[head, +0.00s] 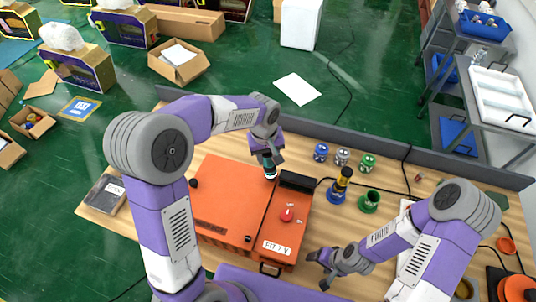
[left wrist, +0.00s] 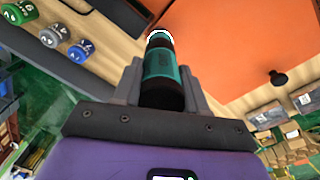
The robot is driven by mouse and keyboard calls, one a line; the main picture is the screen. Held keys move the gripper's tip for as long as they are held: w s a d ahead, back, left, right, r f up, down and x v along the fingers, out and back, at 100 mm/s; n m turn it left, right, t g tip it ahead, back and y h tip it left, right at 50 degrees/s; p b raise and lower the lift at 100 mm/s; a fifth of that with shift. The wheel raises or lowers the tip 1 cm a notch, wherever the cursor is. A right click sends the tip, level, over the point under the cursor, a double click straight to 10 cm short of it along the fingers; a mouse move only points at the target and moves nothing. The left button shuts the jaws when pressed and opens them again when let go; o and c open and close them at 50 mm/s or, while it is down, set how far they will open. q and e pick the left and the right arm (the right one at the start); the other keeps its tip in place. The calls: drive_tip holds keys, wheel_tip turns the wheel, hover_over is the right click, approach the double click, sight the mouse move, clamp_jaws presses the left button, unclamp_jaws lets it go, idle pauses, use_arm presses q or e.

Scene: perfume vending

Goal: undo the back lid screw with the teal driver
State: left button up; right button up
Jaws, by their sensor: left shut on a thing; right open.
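The orange case (head: 222,185) lies on the wooden table. My left gripper (head: 268,158) is shut on the teal driver (head: 270,173) and holds it roughly upright over the case's back part, left of a black block. In the left wrist view the teal and black driver (left wrist: 160,72) sits between the two fingers, pointing toward the orange surface. The back lid screw is hidden, and I cannot tell whether the driver touches it. My right gripper (head: 325,262) is open and empty, right of the case's front corner.
A black block (head: 298,182) and a red button (head: 286,215) are on the case's right part. A grey rail (head: 400,157) edges the table's back.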

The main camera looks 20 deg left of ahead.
use_arm(q)
drive_tip(key=shift+r, duration=0.1)
idle(0.5)
drive_tip(key=shift+r+p, duration=2.55)
drive_tip(key=shift+r, duration=0.95)
use_arm(e)
drive_tip(key=shift+r, duration=2.5)
use_arm(q)
drive_tip(key=shift+f, duration=0.1)
use_arm(e)
drive_tip(key=shift+s+f, duration=0.1)
